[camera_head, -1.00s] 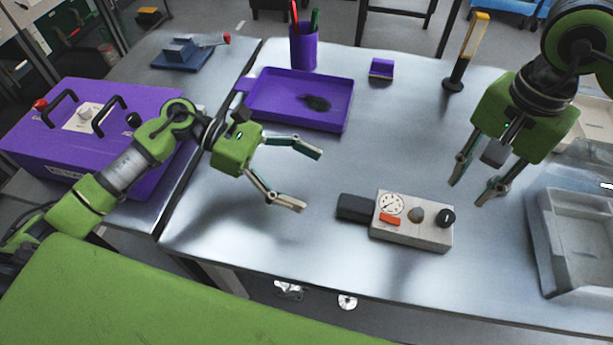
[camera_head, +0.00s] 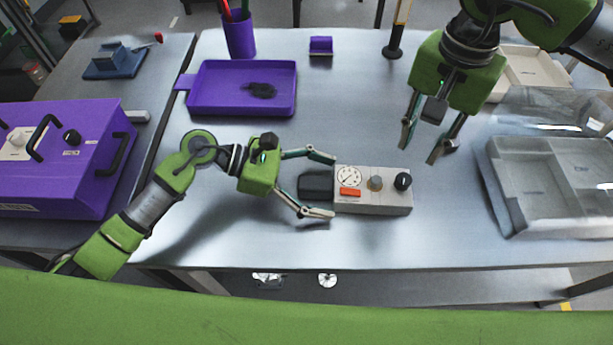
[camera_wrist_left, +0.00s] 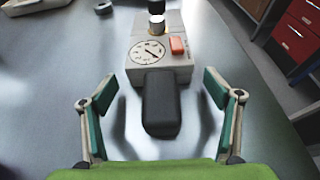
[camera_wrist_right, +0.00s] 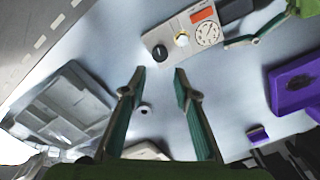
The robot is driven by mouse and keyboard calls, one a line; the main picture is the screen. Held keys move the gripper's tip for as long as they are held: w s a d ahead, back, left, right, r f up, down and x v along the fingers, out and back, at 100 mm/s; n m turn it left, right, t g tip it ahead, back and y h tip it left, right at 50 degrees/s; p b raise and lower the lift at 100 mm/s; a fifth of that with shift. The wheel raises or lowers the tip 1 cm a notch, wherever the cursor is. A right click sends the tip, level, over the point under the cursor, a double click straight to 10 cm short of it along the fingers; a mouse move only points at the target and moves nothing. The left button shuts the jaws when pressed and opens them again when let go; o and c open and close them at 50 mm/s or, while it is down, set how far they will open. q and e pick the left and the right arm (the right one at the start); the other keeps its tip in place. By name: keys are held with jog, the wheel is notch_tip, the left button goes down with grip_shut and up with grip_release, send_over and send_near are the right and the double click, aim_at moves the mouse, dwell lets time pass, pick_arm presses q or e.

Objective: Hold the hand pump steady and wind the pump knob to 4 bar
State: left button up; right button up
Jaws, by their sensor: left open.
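The hand pump (camera_head: 372,203) is a light grey block with a round gauge, an orange-red tag, a brass fitting and a black handle (camera_head: 316,187) at its left end. The black pump knob (camera_head: 403,180) sits at its right end; it also shows in the right wrist view (camera_wrist_right: 160,52). My left gripper (camera_head: 326,186) is open, its fingers on either side of the handle. In the left wrist view the handle (camera_wrist_left: 161,103) lies between the fingertips, apart from both. My right gripper (camera_head: 420,142) is open and empty, above and behind the knob.
A purple tray (camera_head: 215,107) with a dark item lies at the back left, near a purple pen cup (camera_head: 239,38). A grey compartmented tray (camera_head: 495,190) stands right of the pump. A purple case (camera_head: 70,180) is on the left bench. Table around the pump is clear.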

pick_arm(q)
jog(key=shift+d+f, duration=0.15)
jog(key=shift+d, duration=0.15)
jog(key=c, duration=1.5)
